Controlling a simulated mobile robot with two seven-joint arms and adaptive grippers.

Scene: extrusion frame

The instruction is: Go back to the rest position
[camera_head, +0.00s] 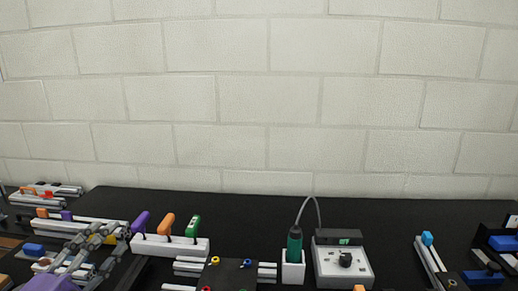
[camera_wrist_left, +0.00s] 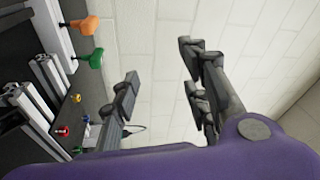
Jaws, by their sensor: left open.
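My left gripper (camera_head: 106,238) is at the lower left of the head view, with grey fingers and a purple body. In the left wrist view the left gripper (camera_wrist_left: 160,85) is open and its fingers are well apart. Nothing is between them but the wall behind. The gripper overlaps parts on the left of the table, and I cannot tell its height above them. My right gripper is not in view.
A white rack (camera_head: 170,246) holds purple, orange and green-handled tools. A green screwdriver (camera_head: 294,243) stands in a white holder beside a white control box (camera_head: 343,268). Aluminium profiles (camera_head: 430,262) lie at right. The black table's (camera_head: 250,210) back strip is clear before the brick wall (camera_head: 270,100).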

